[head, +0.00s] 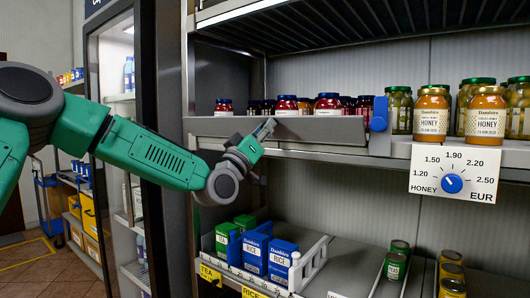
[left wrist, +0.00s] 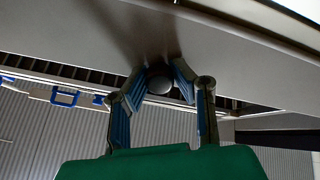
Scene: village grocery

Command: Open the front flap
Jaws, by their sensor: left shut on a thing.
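The front flap (head: 325,129) is a long grey panel along the edge of the upper shelf in the head view. In the left wrist view the fingers of my left gripper (left wrist: 160,72) close around a dark round knob (left wrist: 159,85) on the grey flap (left wrist: 75,35). A blue latch-like piece (head: 379,113) stands at the flap's right end. My right gripper is not in view.
Honey jars (head: 431,112) stand right of the flap, above a dial sign (head: 455,173). The lower shelf holds blue rice boxes (head: 283,260), green boxes (head: 228,240) and cans (head: 395,265). A glass-fronted cabinet (head: 120,80) stands left, behind my arm.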

